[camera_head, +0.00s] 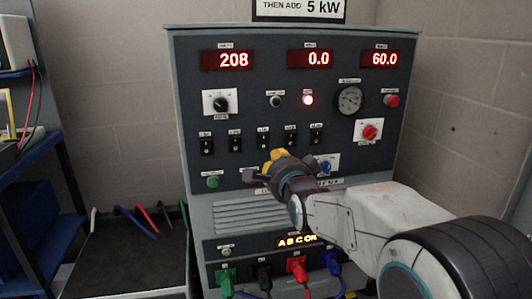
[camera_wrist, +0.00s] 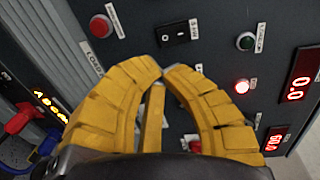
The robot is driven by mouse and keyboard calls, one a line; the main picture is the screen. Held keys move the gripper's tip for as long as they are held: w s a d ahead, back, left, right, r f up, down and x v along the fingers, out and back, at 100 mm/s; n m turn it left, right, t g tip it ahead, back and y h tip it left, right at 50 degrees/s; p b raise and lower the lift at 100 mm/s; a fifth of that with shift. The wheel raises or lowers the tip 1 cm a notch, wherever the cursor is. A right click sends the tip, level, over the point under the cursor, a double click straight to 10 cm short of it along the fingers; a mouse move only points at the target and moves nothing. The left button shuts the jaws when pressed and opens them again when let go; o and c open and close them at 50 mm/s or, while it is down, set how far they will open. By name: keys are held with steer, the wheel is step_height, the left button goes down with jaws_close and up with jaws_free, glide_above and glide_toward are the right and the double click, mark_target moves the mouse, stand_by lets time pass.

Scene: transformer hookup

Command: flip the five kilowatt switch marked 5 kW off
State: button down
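A row of several small black rocker switches (camera_head: 263,138) runs across the middle of the dark panel. Their labels are too small to read, so I cannot tell which is the 5 kW one. My gripper (camera_head: 277,155) is in front of the panel, just below the row's middle and right part. A black rocker switch (camera_wrist: 180,33) shows just beyond the tips. Whether the tips touch the panel is unclear. The fingers hide panel parts behind them.
Displays (camera_head: 227,60) read 208, 0.0 and 60.0 above a lit red lamp (camera_head: 308,100). A red knob (camera_head: 370,132) and red button (camera_head: 391,100) are at right. Coloured plugs and cables (camera_head: 297,268) hang below. A blue shelf (camera_head: 40,150) stands at left.

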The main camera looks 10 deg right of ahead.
mark_target(264, 149)
steer(key=w, duration=0.6)
steer(key=w+f, duration=0.1)
steer(key=w, duration=0.2)
steer(key=shift+w+f+b, duration=0.1)
steer(key=shift+w+b, duration=0.2)
steer(key=shift+f, duration=0.15)
